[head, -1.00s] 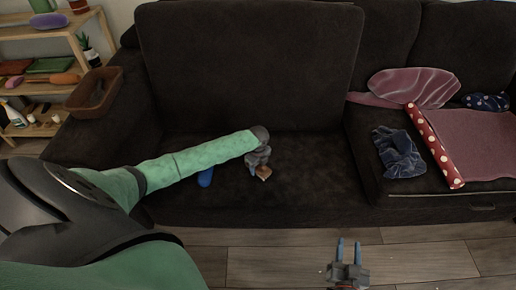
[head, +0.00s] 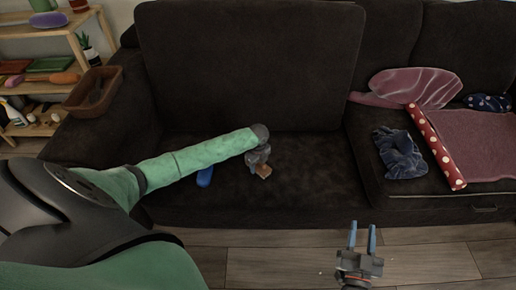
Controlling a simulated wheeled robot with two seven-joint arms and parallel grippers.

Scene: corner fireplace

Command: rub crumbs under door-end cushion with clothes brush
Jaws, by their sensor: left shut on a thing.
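My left gripper (head: 257,166) is low over the seat (head: 310,185) of the dark sofa's left section. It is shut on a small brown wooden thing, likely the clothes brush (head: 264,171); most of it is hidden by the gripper. I cannot tell whether it touches the seat. Faint brownish marks show on the seat around it, but crumbs cannot be made out clearly. My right gripper (head: 362,238) is empty above the floor in front of the sofa, its two blue fingers apart. Which cushion is the door-end one cannot be told; no door shows.
A blue thing (head: 204,177) lies on the seat beside my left forearm. A brown basket (head: 94,91) sits on the left armrest. A blue crumpled cloth (head: 400,153), a red dotted roll (head: 436,146) and a pink blanket (head: 485,145) lie on the right section. Wooden shelves (head: 38,92) stand left.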

